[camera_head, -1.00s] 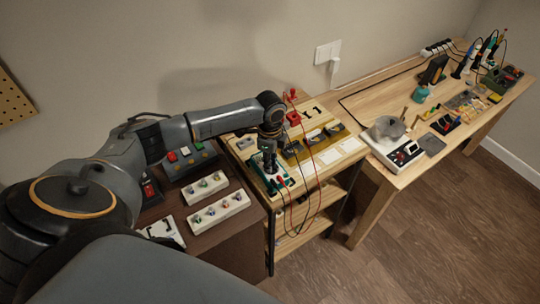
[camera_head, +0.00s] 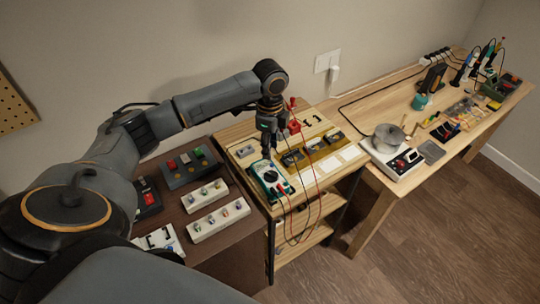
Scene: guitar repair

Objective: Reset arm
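My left arm comes in from the left and reaches over the wooden shelf unit. My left gripper (camera_head: 269,150) points down, a little above and behind the teal and white multimeter (camera_head: 268,178). The multimeter lies on the shelf top with red and black leads running from it. The gripper appears apart from the multimeter. Its fingers are small and dark here, so I cannot tell whether they are open or shut. Nothing shows hanging from them. My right gripper is not in view.
White blocks with knobs (camera_head: 221,218) and pedal-like boxes (camera_head: 188,166) sit on the dark brown cabinet, under my arm. A red clamp-like item (camera_head: 294,124) and loose leads (camera_head: 316,185) are close to the gripper. A workbench with a pot (camera_head: 388,137) stands at right.

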